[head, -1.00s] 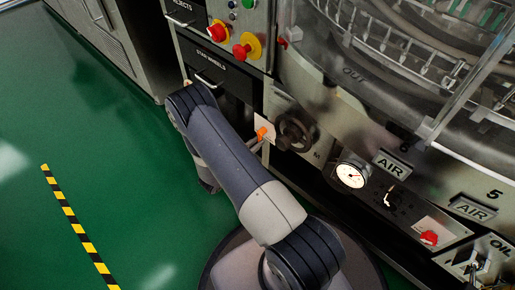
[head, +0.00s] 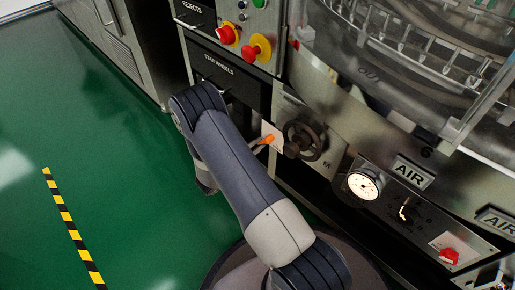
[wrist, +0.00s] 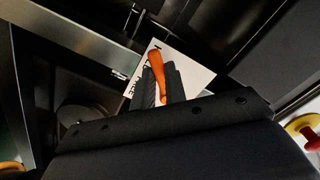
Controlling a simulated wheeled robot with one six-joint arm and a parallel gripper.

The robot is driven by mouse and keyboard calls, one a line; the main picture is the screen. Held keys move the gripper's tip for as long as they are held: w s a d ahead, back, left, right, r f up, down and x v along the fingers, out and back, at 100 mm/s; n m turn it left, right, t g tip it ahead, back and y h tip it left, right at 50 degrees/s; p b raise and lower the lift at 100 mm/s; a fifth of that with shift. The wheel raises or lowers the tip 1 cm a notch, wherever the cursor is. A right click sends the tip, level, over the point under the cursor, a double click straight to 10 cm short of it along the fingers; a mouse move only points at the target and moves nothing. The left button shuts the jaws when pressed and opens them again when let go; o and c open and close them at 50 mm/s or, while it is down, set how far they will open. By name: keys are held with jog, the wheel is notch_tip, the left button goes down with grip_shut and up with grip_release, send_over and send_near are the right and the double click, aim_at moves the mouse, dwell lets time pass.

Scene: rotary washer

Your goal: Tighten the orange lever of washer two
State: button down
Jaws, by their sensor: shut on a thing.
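The orange lever (head: 266,141) stands out from a white plate (head: 273,133) on the machine front, left of a dark handwheel. In the wrist view the orange lever (wrist: 157,75) runs down between the two dark fingers of my gripper (wrist: 161,84), which is shut on it. The white plate (wrist: 196,70) with black lettering lies behind it, partly covered by the fingers. In the head view my arm hides most of the gripper.
A dark handwheel (head: 305,138) is close to the right of the lever. A gauge (head: 363,186) and a red lever (head: 449,256) are farther right. Red push buttons (head: 257,48) are above. Green floor (head: 120,190) is open to the left.

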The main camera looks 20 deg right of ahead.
jog(key=shift+r+m, duration=0.1)
jog(key=shift+m, duration=0.2)
jog(key=c, duration=1.4)
grip_release()
jog(key=shift+c, duration=0.2)
jog(key=shift+a, duration=0.1)
jog(key=p+v, duration=0.3)
jog(key=v, duration=0.7)
jog(key=shift+a, duration=0.3)
jog(key=shift+s+d, duration=0.1)
jog(key=b+x, duration=0.3)
jog(key=x, duration=0.7)
jog(key=shift+d, duration=0.35)
